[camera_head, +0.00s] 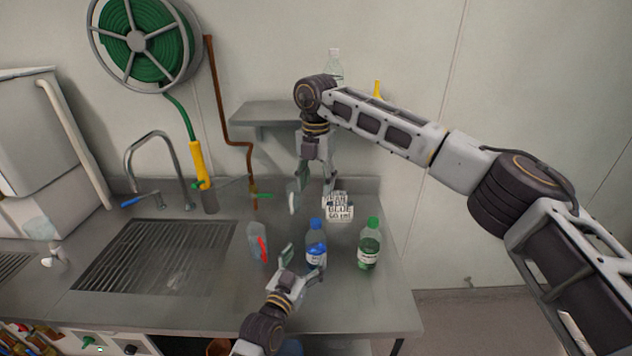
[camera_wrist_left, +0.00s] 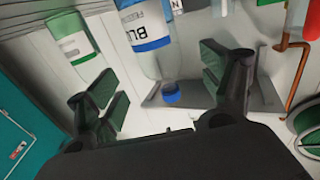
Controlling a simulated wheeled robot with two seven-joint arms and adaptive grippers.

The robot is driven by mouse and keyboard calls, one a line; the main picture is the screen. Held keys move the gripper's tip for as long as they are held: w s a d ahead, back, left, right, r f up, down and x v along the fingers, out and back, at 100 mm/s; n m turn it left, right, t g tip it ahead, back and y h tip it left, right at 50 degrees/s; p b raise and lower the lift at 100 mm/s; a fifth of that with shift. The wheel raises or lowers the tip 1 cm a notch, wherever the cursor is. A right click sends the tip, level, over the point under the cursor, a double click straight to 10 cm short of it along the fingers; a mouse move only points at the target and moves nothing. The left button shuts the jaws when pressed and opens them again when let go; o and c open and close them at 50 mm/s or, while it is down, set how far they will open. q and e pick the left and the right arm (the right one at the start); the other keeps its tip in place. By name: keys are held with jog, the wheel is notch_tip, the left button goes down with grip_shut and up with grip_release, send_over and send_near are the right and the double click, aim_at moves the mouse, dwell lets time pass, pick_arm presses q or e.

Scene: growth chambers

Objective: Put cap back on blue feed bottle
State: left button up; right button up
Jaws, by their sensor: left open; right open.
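The blue feed bottle (camera_head: 316,250) stands upright on the steel counter. A blue cap (camera_head: 316,224) shows at its top; how firmly it sits cannot be told. In the left wrist view the bottle (camera_wrist_left: 148,30) appears upside down, with the blue cap (camera_wrist_left: 171,94) at its neck end. My left gripper (camera_head: 302,266) is open and low in front of the bottle; in its wrist view the bottle lies between the fingers, with no clear contact. My right gripper (camera_head: 311,195) is open, pointing down above and behind the bottle, with nothing visible between its fingers.
A green-capped bottle (camera_head: 369,246) stands right of the blue one. The sink grid (camera_head: 150,262) and faucet (camera_head: 150,145) are left; a wall shelf (camera_head: 262,112) is above.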

pick_arm(q)
jog(key=shift+v, duration=2.05)
jog(key=shift+s, duration=0.15)
